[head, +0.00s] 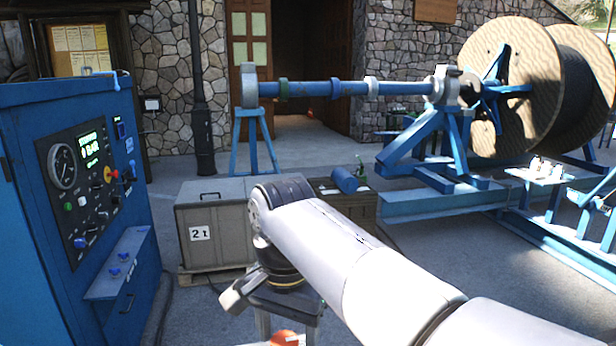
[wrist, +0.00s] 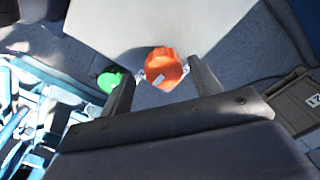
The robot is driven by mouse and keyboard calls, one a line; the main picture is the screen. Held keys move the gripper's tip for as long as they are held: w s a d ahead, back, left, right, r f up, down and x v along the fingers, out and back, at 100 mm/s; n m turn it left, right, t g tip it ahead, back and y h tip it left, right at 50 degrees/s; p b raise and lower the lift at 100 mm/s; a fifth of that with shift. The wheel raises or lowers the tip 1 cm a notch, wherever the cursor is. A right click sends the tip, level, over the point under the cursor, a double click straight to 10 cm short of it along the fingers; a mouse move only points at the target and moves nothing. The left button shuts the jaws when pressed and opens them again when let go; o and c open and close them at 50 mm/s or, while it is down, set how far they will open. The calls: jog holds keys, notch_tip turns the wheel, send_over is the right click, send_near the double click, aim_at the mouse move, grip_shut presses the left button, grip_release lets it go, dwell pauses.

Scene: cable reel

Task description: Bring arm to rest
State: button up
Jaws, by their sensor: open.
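My arm reaches from the lower right of the head view to its middle, with my gripper (head: 287,327) pointing down at the bottom edge. In the wrist view, the two fingers of my gripper (wrist: 160,70) stand well apart. A round orange knob-like thing (wrist: 164,67) shows in the gap between the fingertips. I see no contact, and I cannot tell how far below it lies. Part of it also shows at the bottom of the head view (head: 284,338). A green round thing (wrist: 110,80) is beside the left finger in the wrist view.
A blue control cabinet (head: 45,250) with a gauge stands at left. A grey crate (head: 215,235) is behind my gripper. A blue shaft (head: 305,89) on stands and a large wooden reel (head: 505,75) are at the back. A pale flat surface (wrist: 150,22) tops the wrist view.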

notch_tip(320, 180, up, 10)
notch_tip(320, 180, down, 11)
jog(key=shift+r, duration=0.15)
jog(key=n+b, duration=0.2)
jog(key=n, duration=0.2)
jog(key=shift+r, duration=0.1)
jog(key=n+b, duration=0.2)
jog(key=n, duration=0.2)
jog(key=shift+n, duration=0.3)
jog(key=shift+r+n+b, duration=0.2)
jog(key=shift+n+b, duration=0.1)
notch_tip(320, 180, up, 10)
jog(key=p, duration=0.2)
jog(key=shift+r+p, duration=0.2)
jog(key=shift+p, duration=0.1)
jog(key=shift+r, duration=0.1)
